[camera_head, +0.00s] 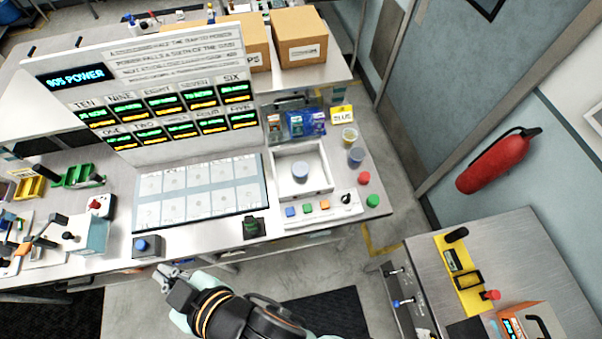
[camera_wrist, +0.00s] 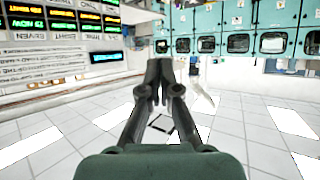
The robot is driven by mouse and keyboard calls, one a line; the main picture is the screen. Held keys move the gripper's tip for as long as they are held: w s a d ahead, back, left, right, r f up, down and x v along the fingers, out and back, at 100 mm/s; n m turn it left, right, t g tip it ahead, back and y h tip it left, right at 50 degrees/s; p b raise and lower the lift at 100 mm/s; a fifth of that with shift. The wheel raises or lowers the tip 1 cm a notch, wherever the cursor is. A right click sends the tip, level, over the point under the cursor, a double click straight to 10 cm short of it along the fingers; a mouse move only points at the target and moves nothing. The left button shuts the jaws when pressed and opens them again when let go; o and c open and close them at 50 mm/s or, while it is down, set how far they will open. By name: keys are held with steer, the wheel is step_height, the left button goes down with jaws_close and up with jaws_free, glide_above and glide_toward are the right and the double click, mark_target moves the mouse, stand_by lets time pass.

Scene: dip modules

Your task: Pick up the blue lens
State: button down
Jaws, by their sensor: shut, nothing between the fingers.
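A round blue-grey piece (camera_head: 300,172) sits inside a white square tray (camera_head: 281,189) at the right end of the workbench. A second bluish cup-like piece (camera_head: 356,157) stands on the bench just right of the tray. I cannot tell which of them is the blue lens. My gripper (camera_head: 168,274) is at the bench's front edge, near a blue button box, well left of and in front of both pieces. It also shows in the wrist view (camera_wrist: 158,84), with its fingers together and nothing between them. Neither bluish piece can be made out in the wrist view.
A yellow-rimmed cup (camera_head: 349,135) stands behind the bluish cup. Red (camera_head: 363,178) and green (camera_head: 372,200) buttons lie right of the tray. A flat grid panel (camera_head: 200,190) covers the bench centre before a tall display board (camera_head: 150,90).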

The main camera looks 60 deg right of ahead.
stand_by(0.4)
jaws_free()
stand_by(0.4)
